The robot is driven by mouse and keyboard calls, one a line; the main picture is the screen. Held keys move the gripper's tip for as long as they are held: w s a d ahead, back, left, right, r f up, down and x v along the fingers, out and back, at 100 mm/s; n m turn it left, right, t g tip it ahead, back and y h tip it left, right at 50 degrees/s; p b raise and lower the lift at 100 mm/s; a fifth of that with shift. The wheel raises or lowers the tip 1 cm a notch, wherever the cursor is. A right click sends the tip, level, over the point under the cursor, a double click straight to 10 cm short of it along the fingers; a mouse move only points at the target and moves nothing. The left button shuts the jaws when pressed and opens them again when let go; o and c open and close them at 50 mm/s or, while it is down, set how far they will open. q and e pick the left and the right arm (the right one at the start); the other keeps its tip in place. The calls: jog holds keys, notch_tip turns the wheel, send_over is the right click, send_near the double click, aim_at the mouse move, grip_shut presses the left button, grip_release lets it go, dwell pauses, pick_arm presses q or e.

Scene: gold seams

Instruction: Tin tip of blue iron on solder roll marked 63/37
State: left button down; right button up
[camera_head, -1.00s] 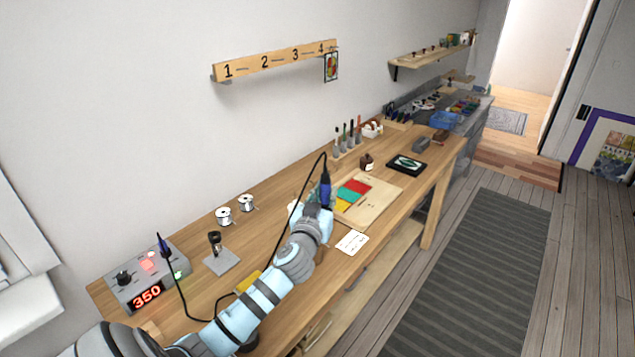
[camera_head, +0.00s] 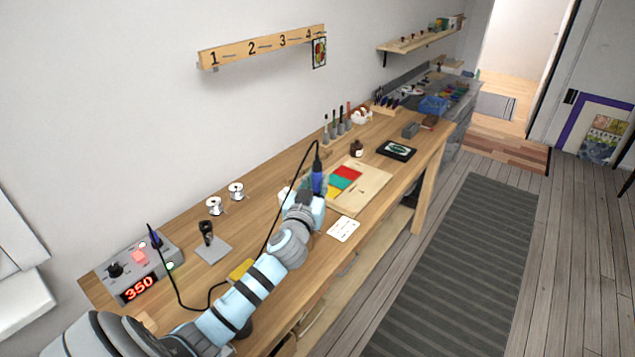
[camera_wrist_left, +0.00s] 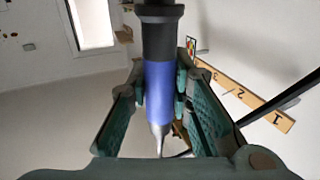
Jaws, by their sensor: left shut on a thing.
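The blue iron (camera_head: 318,181) is upright in my left gripper (camera_head: 313,194), over the left side of a wooden board. The left wrist view shows the blue grip of the iron (camera_wrist_left: 159,88) between the two fingers, with its bare metal cone pointing down the picture. My left gripper (camera_wrist_left: 160,100) is shut on it. Two white solder rolls stand near the wall, a left one (camera_head: 214,206) and a right one (camera_head: 236,192). Their markings are too small to read. The iron is apart from both, to their right. My right gripper is not in view.
A grey soldering station (camera_head: 138,268) reading 350 is at the near left, its dark cable running to the iron. A stand (camera_head: 213,250) is between it and the rolls. Coloured pieces (camera_head: 345,178) lie on the board (camera_head: 372,187). A white card (camera_head: 343,229) lies at the front.

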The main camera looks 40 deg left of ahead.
aim_at(316, 169)
pick_arm(q)
jog(key=shift+f+b, duration=0.65)
jog(key=shift+b, duration=0.1)
dwell(2.1)
notch_tip(316, 169, up, 6)
jog(key=p, duration=0.5)
jog(key=shift+r, duration=0.2)
jog(key=shift+f, duration=0.2)
